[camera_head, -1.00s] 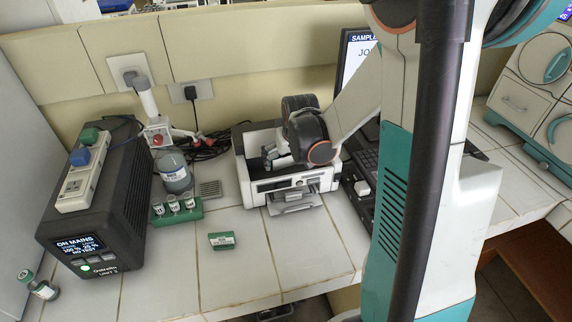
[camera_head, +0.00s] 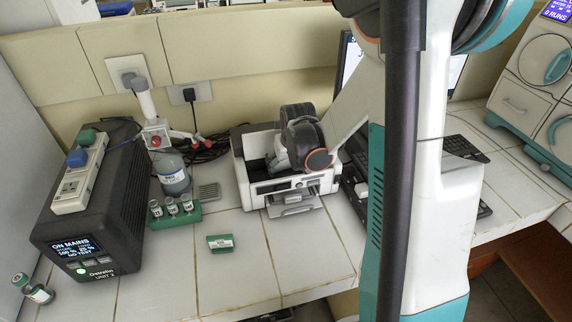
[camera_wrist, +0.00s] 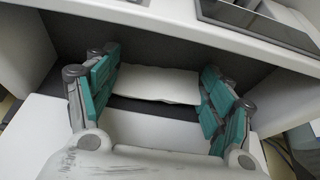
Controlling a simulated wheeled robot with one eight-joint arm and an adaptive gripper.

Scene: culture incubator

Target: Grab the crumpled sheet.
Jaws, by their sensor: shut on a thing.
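The crumpled sheet (camera_wrist: 157,84) shows in the wrist view as a pale, flat-looking piece with an uneven edge. It spans the gap between the teal-padded fingers of my gripper (camera_wrist: 158,72), which are shut on it from both sides. The sheet lies at the dark open slot of the white printer (camera_wrist: 150,17). In the head view my gripper (camera_head: 275,163) reaches down into the top of the printer (camera_head: 291,188). The sheet is hidden there by the gripper and the printer walls.
A black power unit (camera_head: 98,220) is farther left. A keyboard (camera_head: 466,148) lies to the right. The tiles in front of the printer are clear.

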